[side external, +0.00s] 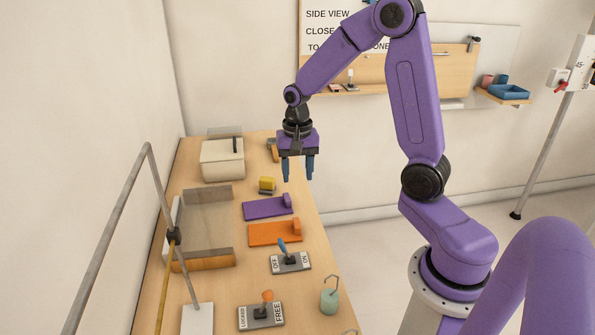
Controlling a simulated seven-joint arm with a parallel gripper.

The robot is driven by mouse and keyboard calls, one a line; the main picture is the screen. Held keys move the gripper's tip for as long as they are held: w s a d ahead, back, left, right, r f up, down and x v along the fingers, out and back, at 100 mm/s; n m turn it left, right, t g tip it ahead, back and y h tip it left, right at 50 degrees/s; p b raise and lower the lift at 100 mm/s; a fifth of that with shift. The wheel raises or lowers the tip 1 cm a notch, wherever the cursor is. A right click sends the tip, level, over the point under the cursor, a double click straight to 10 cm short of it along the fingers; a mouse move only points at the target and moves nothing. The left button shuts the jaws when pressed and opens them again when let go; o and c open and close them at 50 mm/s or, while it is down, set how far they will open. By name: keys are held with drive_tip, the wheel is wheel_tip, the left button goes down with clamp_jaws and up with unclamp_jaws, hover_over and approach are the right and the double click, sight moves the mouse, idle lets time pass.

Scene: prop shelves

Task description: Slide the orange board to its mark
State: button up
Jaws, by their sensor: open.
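The orange board (272,234) lies flat on the wooden bench, with a raised orange block at its right end. A purple board (266,208) of similar shape lies just behind it. My gripper (299,179) points down with its blue fingers apart and empty. In the picture it is above and slightly right of the purple board and the orange board, raised clear of both. I cannot make out a mark for the orange board in this view.
A clear-walled box (207,219) stands left of the boards. A cream box (222,160) stands at the back.

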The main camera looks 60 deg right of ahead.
sight(298, 225)
wheel_tip(298, 225, down, 17)
drive_tip(key=shift+f, duration=0.2)
idle(0.7)
clamp_jaws()
